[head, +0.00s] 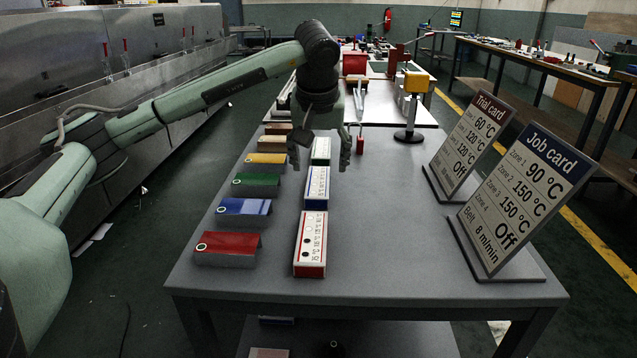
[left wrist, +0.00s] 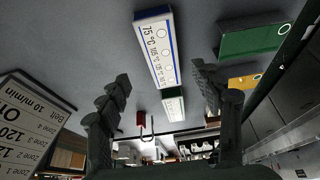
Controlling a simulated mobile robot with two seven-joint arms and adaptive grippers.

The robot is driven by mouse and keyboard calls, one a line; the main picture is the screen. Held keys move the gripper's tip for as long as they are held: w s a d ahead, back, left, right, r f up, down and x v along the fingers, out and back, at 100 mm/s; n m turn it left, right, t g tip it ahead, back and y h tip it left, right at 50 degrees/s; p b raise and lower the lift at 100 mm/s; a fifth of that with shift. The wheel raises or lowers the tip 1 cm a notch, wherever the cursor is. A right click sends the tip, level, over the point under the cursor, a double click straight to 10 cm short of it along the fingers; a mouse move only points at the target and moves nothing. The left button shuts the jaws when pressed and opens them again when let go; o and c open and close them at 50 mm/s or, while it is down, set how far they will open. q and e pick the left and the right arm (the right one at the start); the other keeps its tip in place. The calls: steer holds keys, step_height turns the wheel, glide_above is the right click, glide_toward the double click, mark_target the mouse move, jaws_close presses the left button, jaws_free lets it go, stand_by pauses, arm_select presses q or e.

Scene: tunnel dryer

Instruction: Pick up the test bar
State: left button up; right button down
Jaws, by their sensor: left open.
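Three white bars with printed markings lie in a row on the grey table: a red-edged bar (head: 311,245), a blue-edged bar (head: 317,188) and a green-edged bar (head: 321,150). I cannot tell which is the test bar. My left gripper (head: 320,155) is open and points down over the row, near the green-edged and blue-edged bars. In the left wrist view, the blue-edged bar (left wrist: 156,45) and the green-edged bar (left wrist: 173,106) show between and beyond the open fingers (left wrist: 161,80), with nothing held. My right gripper is out of view.
Red (head: 228,248), blue (head: 243,207), green (head: 256,181) and yellow (head: 266,159) plates stand left of the bars. A trial card (head: 470,140) and a job card (head: 520,198) stand at the right. A yellow-topped stand (head: 411,110) is behind. The table's front right is clear.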

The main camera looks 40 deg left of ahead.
mark_target(318, 182)
arm_select(q)
steer(key=x, duration=0.4)
steer(key=shift+s+a+f, duration=0.15)
steer(key=shift+a+f, duration=0.1)
steer(key=shift+f, duration=0.15)
steer(key=shift+w+f, duration=0.25)
steer(key=shift+f, duration=0.25)
steer(key=c, duration=1.3)
